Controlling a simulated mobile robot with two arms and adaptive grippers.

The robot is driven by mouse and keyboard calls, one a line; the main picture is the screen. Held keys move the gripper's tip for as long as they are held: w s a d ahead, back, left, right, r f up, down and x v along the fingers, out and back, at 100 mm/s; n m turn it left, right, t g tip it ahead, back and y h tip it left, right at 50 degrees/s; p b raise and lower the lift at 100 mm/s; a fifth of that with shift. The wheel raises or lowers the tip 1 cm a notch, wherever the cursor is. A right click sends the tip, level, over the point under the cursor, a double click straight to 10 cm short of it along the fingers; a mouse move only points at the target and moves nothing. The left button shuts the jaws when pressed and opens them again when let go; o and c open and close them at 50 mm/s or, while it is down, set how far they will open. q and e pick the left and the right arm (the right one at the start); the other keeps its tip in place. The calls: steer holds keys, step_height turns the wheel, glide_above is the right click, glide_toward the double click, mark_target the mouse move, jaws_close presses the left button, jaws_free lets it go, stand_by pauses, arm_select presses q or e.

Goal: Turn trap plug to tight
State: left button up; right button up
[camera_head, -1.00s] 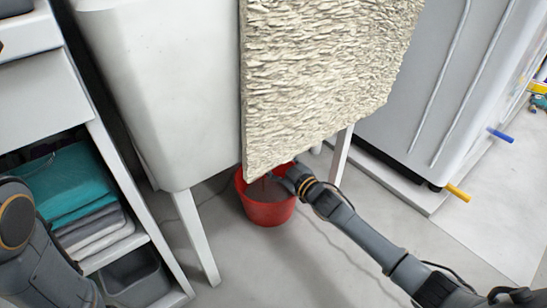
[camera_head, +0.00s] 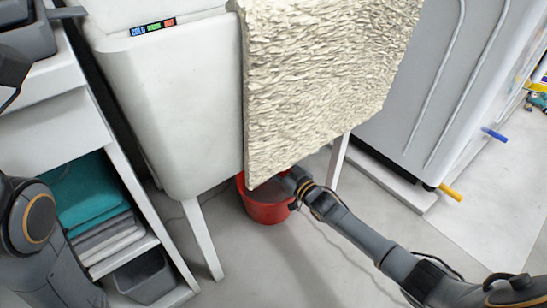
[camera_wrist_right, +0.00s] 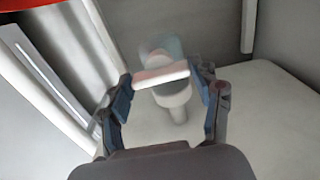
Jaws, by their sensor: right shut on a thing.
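The trap plug (camera_wrist_right: 162,76) shows in the right wrist view as a pale bar between my right fingertips, above a short white round pipe piece (camera_wrist_right: 174,97). My right gripper (camera_wrist_right: 165,77) is shut on the bar, one finger at each end. In the head view my right gripper (camera_head: 288,182) is low beside the textured hanging panel, over the red bucket (camera_head: 266,212). The plug is hidden there. I cannot read how tight the plug is; faint pink and teal marks behind it are blurred. My left arm shows at the left edge, but its fingertips do not.
The white sink tub (camera_head: 175,110) and cream textured panel (camera_head: 315,85) hang above the work area. Sink legs (camera_head: 205,240) stand close by. Shelving with folded towels (camera_head: 85,190) is at left, a white appliance (camera_head: 430,90) at right. Floor in front is clear.

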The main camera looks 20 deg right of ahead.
stand_by(0.5)
steer(key=o, duration=1.2)
steer(key=shift+c, duration=0.2)
steer(key=v, duration=1.2)
